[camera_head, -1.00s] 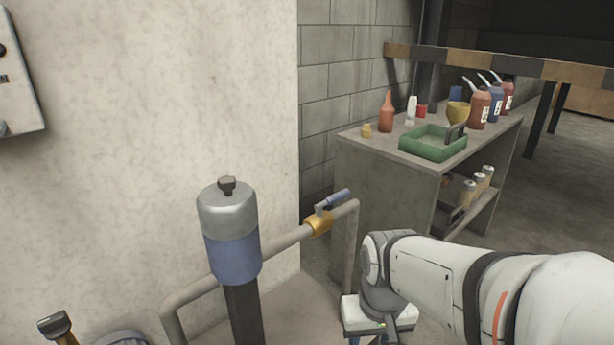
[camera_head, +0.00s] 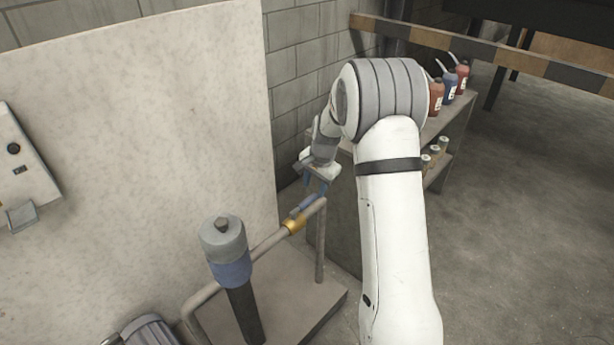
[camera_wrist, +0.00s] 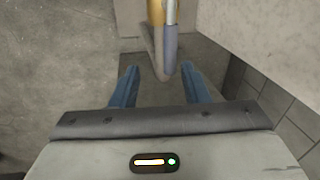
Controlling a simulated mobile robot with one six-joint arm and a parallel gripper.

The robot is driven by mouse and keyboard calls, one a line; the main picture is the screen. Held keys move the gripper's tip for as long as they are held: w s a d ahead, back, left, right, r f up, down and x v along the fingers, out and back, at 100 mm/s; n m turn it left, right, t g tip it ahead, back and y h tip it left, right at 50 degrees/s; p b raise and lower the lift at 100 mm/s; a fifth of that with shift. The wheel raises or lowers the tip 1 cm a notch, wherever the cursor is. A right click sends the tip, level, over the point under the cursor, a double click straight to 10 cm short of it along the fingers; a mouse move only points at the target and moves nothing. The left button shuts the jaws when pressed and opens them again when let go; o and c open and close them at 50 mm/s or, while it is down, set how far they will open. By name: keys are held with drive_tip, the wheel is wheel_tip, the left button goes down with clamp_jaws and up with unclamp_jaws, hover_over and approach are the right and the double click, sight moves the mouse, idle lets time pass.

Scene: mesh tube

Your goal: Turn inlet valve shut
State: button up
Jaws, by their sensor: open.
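The inlet valve has a brass body (camera_head: 293,226) on a grey pipe, with a blue lever handle (camera_head: 303,206) lying roughly along the pipe. My gripper (camera_head: 318,186) is just above the handle's outer end, pointing down. In the wrist view, my gripper (camera_wrist: 161,72) has its two blue fingers spread, and the blue-grey handle (camera_wrist: 170,45) shows between their tips, nearer the right finger. The brass body (camera_wrist: 156,12) is at the top of that view. I cannot tell whether the handle is at fingertip depth; no contact shows.
A grey-capped blue cylinder (camera_head: 225,250) stands left of the valve. A pale wall panel (camera_head: 140,110) is behind the pipe. A shelf with bottles (camera_head: 448,85) is partly hidden behind my arm. Open floor (camera_head: 510,200) lies to the right.

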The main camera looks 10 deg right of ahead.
sight(310, 199)
drive_tip(key=shift+m, duration=0.4)
drive_tip(key=w+f, duration=0.1)
drive_tip(key=f, duration=0.1)
drive_tip(key=w+f, duration=0.1)
drive_tip(key=f, duration=0.2)
drive_tip(key=w+f, duration=0.1)
drive_tip(key=f, duration=0.2)
drive_tip(key=shift+w+a, duration=0.15)
drive_tip(key=shift+a, duration=0.15)
drive_tip(key=shift+r, duration=0.1)
drive_tip(key=shift+c, duration=0.4)
clamp_jaws()
